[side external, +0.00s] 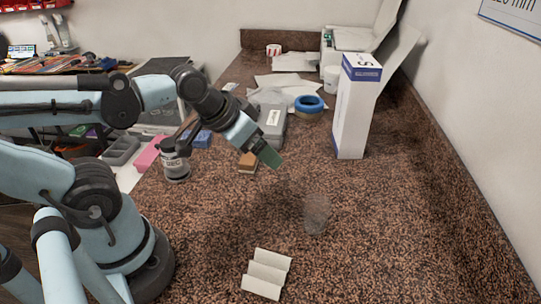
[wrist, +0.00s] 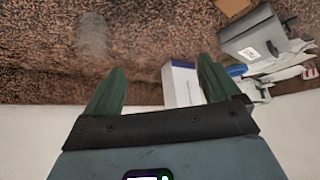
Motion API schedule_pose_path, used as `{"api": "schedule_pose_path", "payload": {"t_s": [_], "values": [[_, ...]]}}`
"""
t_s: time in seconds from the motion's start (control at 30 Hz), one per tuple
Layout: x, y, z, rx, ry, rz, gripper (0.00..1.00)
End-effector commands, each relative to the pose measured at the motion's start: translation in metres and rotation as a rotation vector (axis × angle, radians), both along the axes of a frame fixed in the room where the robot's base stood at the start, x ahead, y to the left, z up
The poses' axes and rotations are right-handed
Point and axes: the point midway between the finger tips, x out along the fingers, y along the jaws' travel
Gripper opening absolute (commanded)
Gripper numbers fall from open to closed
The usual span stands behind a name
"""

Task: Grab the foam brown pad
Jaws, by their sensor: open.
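The brown foam pad (side external: 247,162) is a small tan-brown block lying on the speckled counter, just left of and beyond my gripper in the side view, partly overlapped by my wrist. In the wrist view a brown piece (wrist: 232,5), apparently the pad, is cut off by the top edge, right of the fingers. My gripper (side external: 270,156) hangs above the counter with green fingers. In the wrist view my gripper (wrist: 158,85) has its two fingers wide apart, with nothing held between them.
A tall white-blue box (side external: 355,110) stands to the right. A grey case (side external: 271,122), blue tape roll (side external: 309,103) and papers lie behind. A metal cylinder (side external: 176,166) is at left, a clear cup (side external: 316,213) and folded white piece (side external: 267,274) in front. The right-front counter is clear.

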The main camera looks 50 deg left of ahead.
Motion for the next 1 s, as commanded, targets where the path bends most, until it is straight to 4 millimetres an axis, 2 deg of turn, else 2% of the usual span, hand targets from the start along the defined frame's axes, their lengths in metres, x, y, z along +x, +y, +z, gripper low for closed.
{"api": "schedule_pose_path", "payload": {"t_s": [0.2, 0.3, 0.67, 0.77, 1.0], "values": [[0.000, 0.000, 0.000, -0.001, 0.000, 0.001, 0.90], [0.000, 0.000, 0.000, -0.001, 0.000, 0.001, 0.75], [0.002, 0.003, 0.001, -0.007, 0.015, 0.020, 0.74], [0.007, 0.011, 0.004, -0.023, 0.059, 0.070, 0.74], [0.029, 0.047, 0.008, -0.100, 0.248, 0.298, 0.74]]}}
